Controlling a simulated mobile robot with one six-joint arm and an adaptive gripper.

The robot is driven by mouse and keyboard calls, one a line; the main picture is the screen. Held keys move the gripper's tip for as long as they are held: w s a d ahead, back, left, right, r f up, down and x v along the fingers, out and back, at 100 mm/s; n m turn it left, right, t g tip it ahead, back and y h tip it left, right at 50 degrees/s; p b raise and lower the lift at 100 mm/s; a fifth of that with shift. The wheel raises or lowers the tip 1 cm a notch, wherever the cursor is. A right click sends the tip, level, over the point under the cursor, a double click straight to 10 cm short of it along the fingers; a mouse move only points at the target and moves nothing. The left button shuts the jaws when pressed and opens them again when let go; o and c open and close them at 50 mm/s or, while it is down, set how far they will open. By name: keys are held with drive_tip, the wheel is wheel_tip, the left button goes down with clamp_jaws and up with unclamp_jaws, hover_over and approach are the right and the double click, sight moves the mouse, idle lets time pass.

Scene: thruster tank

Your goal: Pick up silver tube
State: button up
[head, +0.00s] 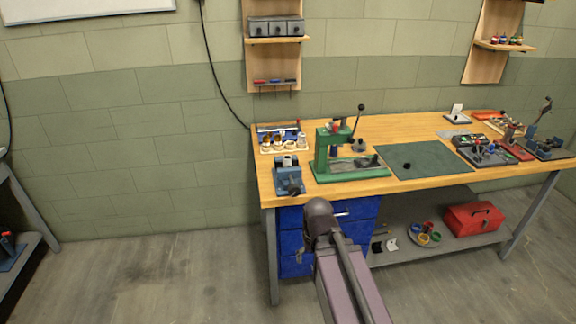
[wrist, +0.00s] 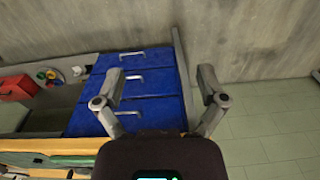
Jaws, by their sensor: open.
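I cannot pick out a silver tube for certain in either view; the small items on the wooden workbench (head: 400,127) are too small to tell apart. My gripper (wrist: 160,84) is open in the wrist view, its two fingers wide apart with nothing between them. Behind the fingers lie the blue drawers (wrist: 130,82), which also show under the bench in the head view (head: 295,243).
A green press (head: 330,153) and a blue vise (head: 289,176) stand on the bench's left part. A dark green mat (head: 420,161) lies mostly bare right of the press. A red toolbox (head: 473,219) sits on the lower shelf.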

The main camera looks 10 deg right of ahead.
drive_tip(key=w+a+m+t+y, duration=0.1)
drive_tip(key=w+m+t+y, duration=0.1)
drive_tip(key=w+m, duration=0.55)
drive_tip(key=m+t+y, duration=0.3)
drive_tip(key=m+t, duration=0.7)
drive_tip(key=m, duration=1.4)
approach(288, 164)
wheel_tip(288, 164, up, 3)
drive_tip(key=s+d, duration=0.1)
drive_tip(key=d, duration=0.1)
drive_tip(key=shift+s+a+r+n, duration=0.15)
drive_tip(key=shift+a+r+n, duration=0.1)
drive_tip(key=shift+n, duration=0.1)
drive_tip(key=shift+f, duration=0.15)
drive_tip(key=shift+b+x, duration=1.75)
drive_tip(key=shift+x, duration=2.6)
